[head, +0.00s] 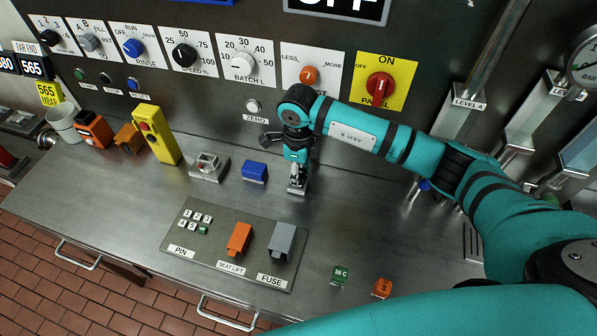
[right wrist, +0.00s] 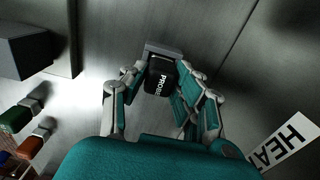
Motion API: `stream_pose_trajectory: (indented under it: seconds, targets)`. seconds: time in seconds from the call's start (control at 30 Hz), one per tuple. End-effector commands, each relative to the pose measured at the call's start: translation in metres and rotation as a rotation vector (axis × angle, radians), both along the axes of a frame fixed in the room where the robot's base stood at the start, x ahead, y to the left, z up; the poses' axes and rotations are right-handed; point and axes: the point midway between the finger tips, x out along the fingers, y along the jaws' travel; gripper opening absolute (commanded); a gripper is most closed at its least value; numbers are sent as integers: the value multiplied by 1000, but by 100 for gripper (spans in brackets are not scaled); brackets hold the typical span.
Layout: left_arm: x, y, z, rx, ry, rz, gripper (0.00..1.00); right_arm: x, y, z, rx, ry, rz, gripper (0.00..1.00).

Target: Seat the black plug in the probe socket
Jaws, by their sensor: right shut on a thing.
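The black plug (right wrist: 160,82), lettered PROBE, sits between the fingers of my right gripper (right wrist: 162,95) in the right wrist view. The fingers are shut on it. A small grey metal block (right wrist: 165,49) shows right at the plug's far end; I cannot tell whether the plug is inside it or only against it. In the head view my right gripper (head: 297,172) points down over this small metal block (head: 298,188) at the counter, below the ZERO button. The plug is mostly hidden there by the gripper. No socket label is readable beside the block. My left gripper is not in view.
A yellow switch box (head: 157,134) is farther left. The panel with PIN, SEAT LIFT and FUSE (head: 200,262) lies in front. The counter right of the gripper is mostly clear.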

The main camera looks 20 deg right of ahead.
Motion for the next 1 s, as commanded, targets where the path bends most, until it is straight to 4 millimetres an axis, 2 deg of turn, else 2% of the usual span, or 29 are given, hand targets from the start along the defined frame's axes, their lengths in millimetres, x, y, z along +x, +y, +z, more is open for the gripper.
stream_pose_trajectory:
  seconds: [0.1, 0.13, 0.3, 0.53, 0.67, 0.77, 1.0]
  targets:
    - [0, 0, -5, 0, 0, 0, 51, 0, 0, -5, 0, 0, 0, 0]
    - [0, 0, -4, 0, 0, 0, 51, 0, 0, -4, 0, 0, 0, 31]
    - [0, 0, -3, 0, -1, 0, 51, 0, 0, -3, -1, 1, 0, 52]
    - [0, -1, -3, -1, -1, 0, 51, 0, 0, -3, -1, 1, 0, 52]
    - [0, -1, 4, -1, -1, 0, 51, 0, 0, 5, 0, 0, 0, 52]
    - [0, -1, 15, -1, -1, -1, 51, 0, 0, 22, 0, -2, 1, 52]
    - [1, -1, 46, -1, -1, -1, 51, 1, 0, 77, -1, -3, 1, 52]
